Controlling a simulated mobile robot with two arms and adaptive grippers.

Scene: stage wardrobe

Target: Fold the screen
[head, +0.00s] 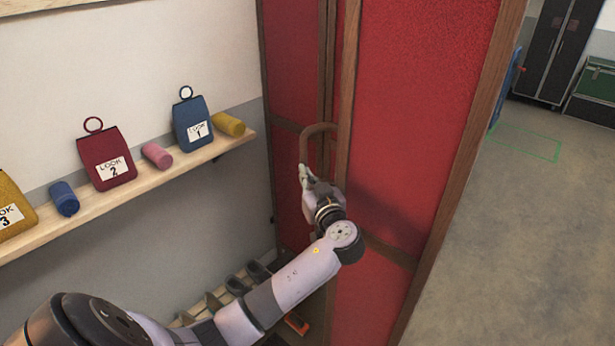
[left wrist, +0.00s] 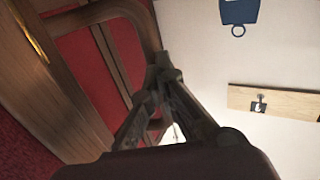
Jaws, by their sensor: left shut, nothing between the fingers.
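The folding screen (head: 425,110) has red fabric panels in brown wooden frames. It stands upright, with its panels at an angle to each other. A curved wooden handle (head: 319,128) sticks out from a frame edge near the middle. My left gripper (head: 304,172) is shut and empty, close beside the handle's lower part. In the left wrist view the shut fingers (left wrist: 160,65) point up alongside the curved handle (left wrist: 140,15); I cannot tell whether they touch it. My right gripper is in neither view.
A wooden shelf (head: 207,152) on the left wall holds labelled bags and coloured rolls. Shoes (head: 236,285) stand low behind my arm. A dark cabinet (head: 552,45) and a green case (head: 597,80) stand at the back right. The grey floor (head: 520,220) right of the screen is clear.

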